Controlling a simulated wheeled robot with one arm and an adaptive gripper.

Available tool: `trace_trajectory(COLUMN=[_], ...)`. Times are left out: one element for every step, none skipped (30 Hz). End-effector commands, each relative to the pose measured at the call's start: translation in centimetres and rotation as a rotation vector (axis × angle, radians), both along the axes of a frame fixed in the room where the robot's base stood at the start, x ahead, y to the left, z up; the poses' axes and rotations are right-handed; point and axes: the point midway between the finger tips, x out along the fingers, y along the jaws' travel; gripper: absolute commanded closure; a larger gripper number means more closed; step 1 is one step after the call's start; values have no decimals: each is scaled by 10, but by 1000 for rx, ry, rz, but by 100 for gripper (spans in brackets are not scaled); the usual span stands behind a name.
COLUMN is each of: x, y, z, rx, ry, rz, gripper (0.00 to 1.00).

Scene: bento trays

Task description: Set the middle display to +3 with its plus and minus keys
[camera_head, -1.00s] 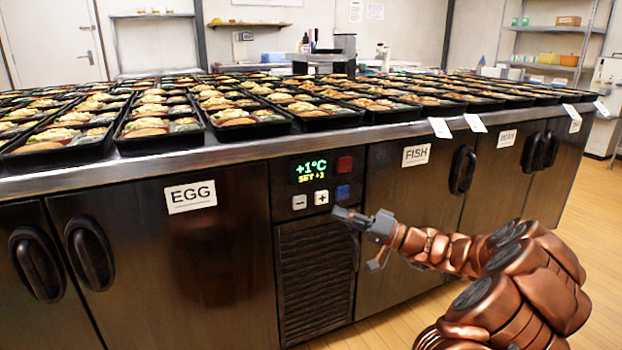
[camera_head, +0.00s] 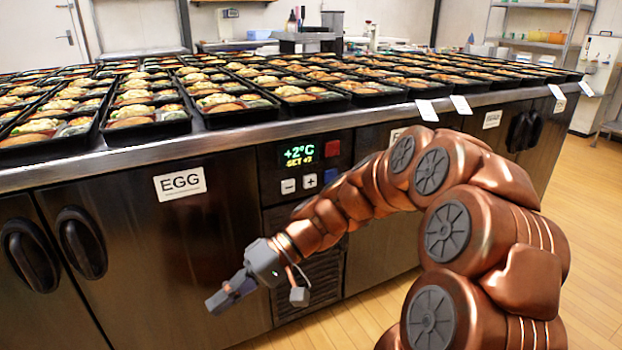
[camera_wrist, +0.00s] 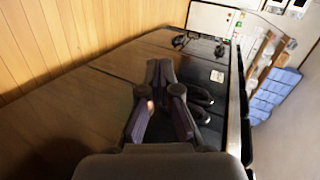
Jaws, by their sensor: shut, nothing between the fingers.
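The display (camera_head: 299,154) on the counter front shows +2°C in large green digits. A smaller yellow line below it seems to read SET +3. The white minus key (camera_head: 288,186) and plus key (camera_head: 310,181) sit side by side under it, both in clear view. My gripper (camera_head: 214,303) is shut and empty, low in front of the dark cabinet door, below and left of the keys, not touching them. In the wrist view, my gripper's fingers (camera_wrist: 160,68) point along the cabinet front; I cannot make out the keys there.
A red button (camera_head: 332,149) and a blue button (camera_head: 331,176) sit right of the display and keys. An EGG label (camera_head: 180,183) is on the left door. Black door handles (camera_head: 82,243) stick out. Bento trays (camera_head: 146,131) cover the counter top.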

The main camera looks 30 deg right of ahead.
Motion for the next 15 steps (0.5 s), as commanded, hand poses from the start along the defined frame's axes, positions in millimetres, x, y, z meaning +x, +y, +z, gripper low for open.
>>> trace_trajectory(x=[-22, -35, -51, -63, -75, -91, -103, -114, -127, -137, -147, -160, -168, -176, -184], y=[13, 17, 21, 23, 24, 24, 23, 21, 17, 12, 8, 1, -5, -11, -20], z=[-3, -7, -12, -16, -20, -25, -29, -33, -36, -39, -42, -45, -47, -48, -49], rx=[-70, -115, -175, -223, -272, -336, -385, -436, -503, -554, -605, -671, -721, -768, -828], ry=[42, 68, 102, 127, 150, 179, 201, 219, 239, 255, 269, 285, 296, 306, 312], rz=[50, 71, 98, 116, 132, 152, 163, 173, 183, 187, 191, 193, 190, 188, 180], gripper=[100, 100, 100, 100, 100, 100, 100, 100, 100, 100, 100, 100, 100, 100, 100])
